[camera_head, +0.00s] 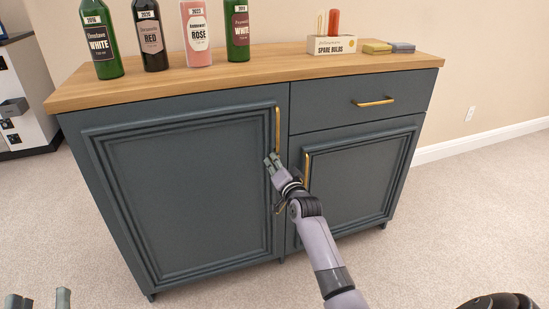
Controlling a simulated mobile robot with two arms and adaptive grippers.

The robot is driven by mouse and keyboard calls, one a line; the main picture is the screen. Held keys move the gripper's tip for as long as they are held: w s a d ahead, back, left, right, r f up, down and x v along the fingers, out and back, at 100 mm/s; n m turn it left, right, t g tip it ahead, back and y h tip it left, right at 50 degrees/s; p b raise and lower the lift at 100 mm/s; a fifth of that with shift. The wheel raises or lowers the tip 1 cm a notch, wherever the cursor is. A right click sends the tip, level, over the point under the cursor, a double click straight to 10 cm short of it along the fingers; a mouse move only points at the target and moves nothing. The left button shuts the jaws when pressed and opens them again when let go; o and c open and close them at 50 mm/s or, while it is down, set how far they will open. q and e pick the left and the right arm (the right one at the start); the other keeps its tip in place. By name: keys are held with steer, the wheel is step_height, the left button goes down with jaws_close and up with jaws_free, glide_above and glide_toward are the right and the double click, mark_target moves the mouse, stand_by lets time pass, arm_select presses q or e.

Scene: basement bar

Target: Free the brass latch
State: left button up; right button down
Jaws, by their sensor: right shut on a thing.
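A blue-grey cabinet (190,190) has two lower doors, both closed, and a drawer. A small brass piece (280,208), perhaps the latch, shows low between the doors, partly hidden by my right wrist. My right gripper (272,160) is at the right edge of the left door, just below the lower end of that door's brass handle (278,125). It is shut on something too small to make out. The right door's brass handle (307,172) stands just right of it. My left gripper (39,299) is open at the bottom left corner, only its fingertips in view.
Several bottles, including a pink one (196,35), stand on the wooden top (250,72). A spare bulbs box (331,44) and two small sponge-like blocks (389,47) are further right. The carpet (450,220) to the right is clear.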

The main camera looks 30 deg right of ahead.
arm_select(q)
steer(key=s+a+f+g+y+p, duration=0.1)
steer(key=a+f+g+y+p, duration=0.1)
steer(key=f+g, duration=0.4)
steer(key=s+a+f+g+y+p, duration=0.15)
steer(key=f+g, duration=0.25)
steer(key=f, duration=0.5)
steer(key=s+a+f+g+y+p, duration=0.1)
steer(key=s+a+f+g, duration=0.1)
steer(key=s, duration=0.5)
steer(key=s+a+f+g+p, duration=0.2)
steer(key=s+f+g, duration=0.2)
steer(key=s+g, duration=0.1)
steer(key=shift+s+f+n+g+y, duration=0.35)
steer(key=shift+s+f+n+g, duration=0.05)
steer(key=shift+s, duration=0.45)
arm_select(e)
steer(key=n, duration=0.9)
steer(key=shift+n, duration=0.3)
steer(key=c, duration=2)
jaws_free()
steer(key=shift+o, duration=0.2)
